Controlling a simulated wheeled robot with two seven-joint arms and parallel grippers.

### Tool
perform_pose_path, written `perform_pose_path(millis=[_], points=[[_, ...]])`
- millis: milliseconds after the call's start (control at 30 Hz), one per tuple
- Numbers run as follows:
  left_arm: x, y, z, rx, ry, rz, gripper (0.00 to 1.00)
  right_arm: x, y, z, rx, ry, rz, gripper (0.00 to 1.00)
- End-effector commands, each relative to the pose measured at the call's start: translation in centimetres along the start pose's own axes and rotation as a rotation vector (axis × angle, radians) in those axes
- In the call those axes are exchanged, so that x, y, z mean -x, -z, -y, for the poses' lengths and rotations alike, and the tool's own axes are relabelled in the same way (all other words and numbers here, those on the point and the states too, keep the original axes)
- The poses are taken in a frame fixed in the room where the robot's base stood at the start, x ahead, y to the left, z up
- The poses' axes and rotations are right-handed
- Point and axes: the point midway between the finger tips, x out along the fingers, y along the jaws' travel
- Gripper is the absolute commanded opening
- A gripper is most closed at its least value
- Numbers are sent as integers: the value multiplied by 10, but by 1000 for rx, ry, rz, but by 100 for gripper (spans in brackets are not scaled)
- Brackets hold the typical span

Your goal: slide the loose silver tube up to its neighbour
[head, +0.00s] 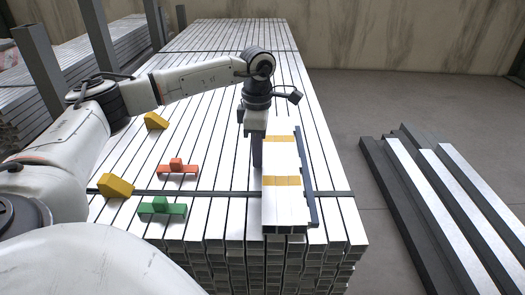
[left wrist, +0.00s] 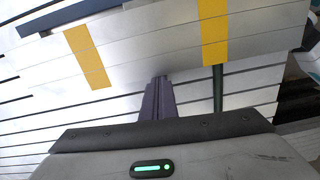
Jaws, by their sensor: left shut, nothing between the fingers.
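Silver tubes with two yellow bands (head: 284,212) lie side by side on top of the large tube stack. I cannot tell a clear gap between them, or which one is loose. They also show across the top of the left wrist view (left wrist: 150,50). A dark bar (head: 306,180) lies along their right side. My left gripper (head: 257,165) points down at their left side, shut and empty. In the left wrist view its fingers (left wrist: 160,90) are at the near tube's lower edge; I cannot tell whether they touch. My right gripper is not in view.
An orange block (head: 177,169), a green block (head: 162,209) and two yellow wedges (head: 116,186) (head: 155,121) sit on the stack to the left. Grey posts (head: 42,75) stand at the left. More beams (head: 440,195) lie on the floor at right.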

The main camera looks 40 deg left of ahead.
Motion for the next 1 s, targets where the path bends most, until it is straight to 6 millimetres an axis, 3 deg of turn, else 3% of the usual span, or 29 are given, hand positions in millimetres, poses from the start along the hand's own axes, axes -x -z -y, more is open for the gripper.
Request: perform_pose_path(millis=[133,433,667,1000], points=[[1,1,0,10,-2,12,0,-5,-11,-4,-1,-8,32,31],[2,1,0,5,-3,15,0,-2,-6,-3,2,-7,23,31],[3,29,-6,5,-1,7,0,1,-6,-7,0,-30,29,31],[77,30,-7,-1,-2,8,0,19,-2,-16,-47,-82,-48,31]])
